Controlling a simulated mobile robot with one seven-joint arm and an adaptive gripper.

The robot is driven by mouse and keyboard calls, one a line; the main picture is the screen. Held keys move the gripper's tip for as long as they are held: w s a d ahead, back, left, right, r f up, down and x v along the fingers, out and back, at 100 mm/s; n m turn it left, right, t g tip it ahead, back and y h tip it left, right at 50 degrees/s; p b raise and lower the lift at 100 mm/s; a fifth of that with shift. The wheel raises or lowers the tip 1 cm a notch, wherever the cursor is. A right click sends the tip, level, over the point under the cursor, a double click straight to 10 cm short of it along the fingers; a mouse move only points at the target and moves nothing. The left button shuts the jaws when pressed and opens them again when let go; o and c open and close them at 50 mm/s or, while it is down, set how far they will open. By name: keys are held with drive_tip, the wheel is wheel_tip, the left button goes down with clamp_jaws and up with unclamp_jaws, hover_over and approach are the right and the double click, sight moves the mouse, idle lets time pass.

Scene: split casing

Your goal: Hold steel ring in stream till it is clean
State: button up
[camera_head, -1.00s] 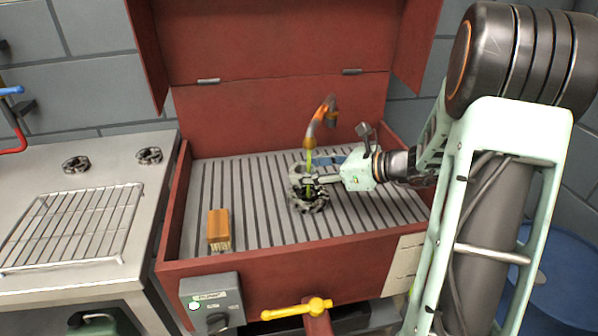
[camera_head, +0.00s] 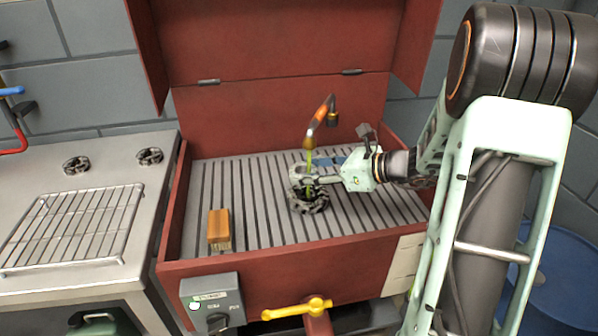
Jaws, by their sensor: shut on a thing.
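My gripper (camera_head: 320,178) is over the slatted tray of the red basin (camera_head: 225,265), reaching in from the right. It is shut on a pale grey ring, the steel ring (camera_head: 297,171), whose near side is partly covered by the fingers. A yellow-green stream (camera_head: 309,157) falls from the orange spout (camera_head: 318,118) onto the ring and fingertips. Below them a dark toothed ring-shaped thing (camera_head: 310,205) shows on the slats; whether it touches the held ring I cannot tell. Any dirt left on the ring is too small to make out.
A yellow valve handle (camera_head: 297,309) and a grey switch box (camera_head: 212,303) are on the basin's front. Two dark toothed rings (camera_head: 76,165) and a wire rack (camera_head: 75,225) lie on the left bench.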

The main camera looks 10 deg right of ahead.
drive_tip(key=shift+w+a, duration=0.15)
drive_tip(key=shift+a, duration=0.05)
drive_tip(key=shift+w+a, duration=0.25)
drive_tip(key=shift+a, duration=0.05)
drive_tip(key=shift+s+a, duration=0.1)
drive_tip(key=shift+s, duration=0.05)
drive_tip(key=s+a, duration=0.4)
drive_tip(key=s, duration=0.2)
drive_tip(key=shift+a+b, duration=0.3)
drive_tip(key=shift+b, duration=0.15)
idle(0.3)
drive_tip(key=shift+s+r, duration=0.1)
idle(1.1)
drive_tip(key=s+a+r+p, duration=0.3)
drive_tip(key=s+r, duration=0.1)
idle(0.5)
drive_tip(key=shift+d+f, duration=0.1)
idle(0.3)
